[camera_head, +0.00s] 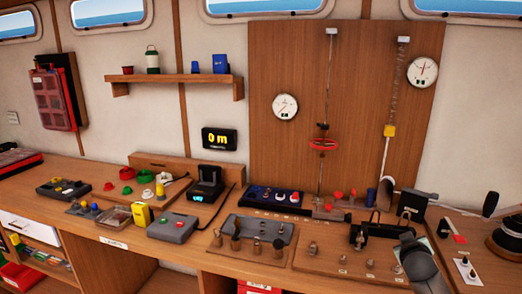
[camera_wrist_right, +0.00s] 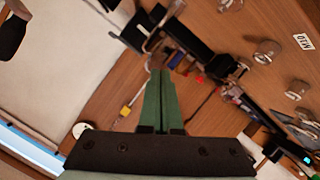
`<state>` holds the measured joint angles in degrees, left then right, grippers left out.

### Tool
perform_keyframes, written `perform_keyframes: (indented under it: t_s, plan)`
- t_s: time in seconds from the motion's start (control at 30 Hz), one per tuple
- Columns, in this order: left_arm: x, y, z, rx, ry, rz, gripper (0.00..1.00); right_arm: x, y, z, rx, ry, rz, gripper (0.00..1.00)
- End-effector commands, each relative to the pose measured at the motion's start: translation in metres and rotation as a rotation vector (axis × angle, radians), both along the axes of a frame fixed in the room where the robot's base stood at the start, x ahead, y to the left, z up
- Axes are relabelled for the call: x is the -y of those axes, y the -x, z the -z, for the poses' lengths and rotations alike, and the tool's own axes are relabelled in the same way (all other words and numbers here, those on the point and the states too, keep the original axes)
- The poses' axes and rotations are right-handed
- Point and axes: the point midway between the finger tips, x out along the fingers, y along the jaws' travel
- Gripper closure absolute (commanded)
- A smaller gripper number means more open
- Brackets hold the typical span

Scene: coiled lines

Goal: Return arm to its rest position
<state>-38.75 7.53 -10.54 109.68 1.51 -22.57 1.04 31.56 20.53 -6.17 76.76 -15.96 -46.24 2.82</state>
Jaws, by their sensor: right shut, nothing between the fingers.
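My right gripper (camera_wrist_right: 160,75) shows in the right wrist view with its two green fingers together and nothing between them. In that view its tips point toward the black bracket on the wooden bench. In the head view my grey right arm comes in at the lower right, over the bench by that black bracket (camera_head: 375,229). The fingers are hard to make out there, and I cannot tell whether anything touches. My left arm and gripper are not in view.
A wooden bench (camera_head: 230,262) runs across, crowded with small gear. A shelf (camera_head: 175,80) hangs left.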

Motion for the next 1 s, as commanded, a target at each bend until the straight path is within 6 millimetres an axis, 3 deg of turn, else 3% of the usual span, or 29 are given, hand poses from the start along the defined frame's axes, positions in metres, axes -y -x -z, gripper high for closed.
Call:
perform_keyframes:
  t_s: [0.1,0.3,0.47,0.67,0.87,1.0]
  plan:
    - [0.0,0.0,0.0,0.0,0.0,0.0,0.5,-0.03,-0.018,-0.021,0.135,-0.085,-0.125,1.0]
    - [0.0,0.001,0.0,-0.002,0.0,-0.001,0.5,-0.068,-0.032,-0.061,0.361,-0.215,-0.287,1.0]
    - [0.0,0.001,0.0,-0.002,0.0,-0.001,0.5,-0.097,-0.001,0.007,0.274,-0.252,-0.319,1.0]
    - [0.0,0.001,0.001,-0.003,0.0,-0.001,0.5,-0.135,0.057,0.092,0.147,-0.313,-0.351,1.0]
    - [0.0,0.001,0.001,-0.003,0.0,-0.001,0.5,-0.181,0.15,0.178,-0.004,-0.405,-0.373,1.0]
    - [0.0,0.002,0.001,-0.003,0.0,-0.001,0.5,-0.211,0.229,0.223,-0.113,-0.484,-0.373,1.0]
